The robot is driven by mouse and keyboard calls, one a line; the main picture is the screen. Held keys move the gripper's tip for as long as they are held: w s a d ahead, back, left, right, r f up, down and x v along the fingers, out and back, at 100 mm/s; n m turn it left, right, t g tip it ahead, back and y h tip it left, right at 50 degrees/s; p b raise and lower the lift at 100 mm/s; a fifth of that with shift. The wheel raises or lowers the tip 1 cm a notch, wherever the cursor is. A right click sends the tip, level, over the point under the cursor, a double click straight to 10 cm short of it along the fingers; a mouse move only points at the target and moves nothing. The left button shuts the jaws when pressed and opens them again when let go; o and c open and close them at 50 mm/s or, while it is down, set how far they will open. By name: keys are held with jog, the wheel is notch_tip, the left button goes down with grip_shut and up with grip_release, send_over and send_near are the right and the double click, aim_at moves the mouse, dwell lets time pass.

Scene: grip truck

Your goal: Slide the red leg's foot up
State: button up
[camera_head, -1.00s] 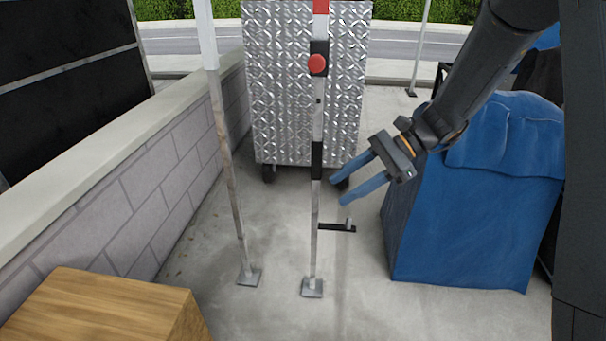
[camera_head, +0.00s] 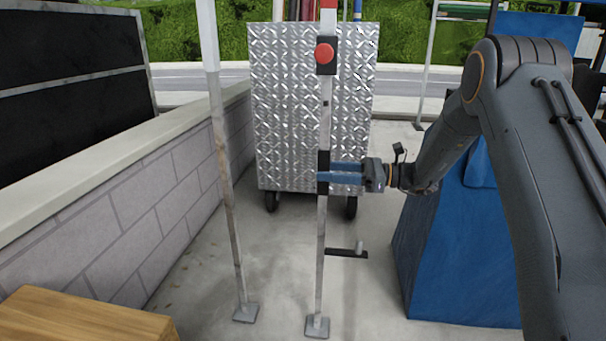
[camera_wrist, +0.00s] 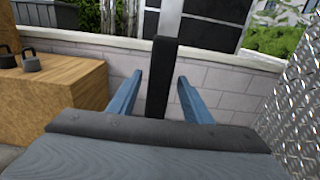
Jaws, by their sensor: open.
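The red leg (camera_head: 328,5) is a pole with a red top, a black block with a red knob (camera_head: 323,53), a pale lower tube and a black grip sleeve (camera_head: 323,160). In the wrist view the sleeve (camera_wrist: 161,80) stands upright between the two open fingers, with gaps showing on both sides.
A second, white-topped leg (camera_head: 222,150) with its own foot stands to the left. A block wall (camera_head: 130,220) runs along the left. A wooden box (camera_head: 80,320) is at the front left. A diamond-plate cart (camera_head: 280,110) stands behind, and a blue-covered object (camera_head: 450,260) is at the right.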

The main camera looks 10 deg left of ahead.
jog(key=a+b, duration=0.1)
jog(key=a, duration=0.5)
jog(key=shift+a, duration=0.4)
jog(key=shift+w, duration=0.1)
jog(key=shift+r, duration=0.1)
grip_shut()
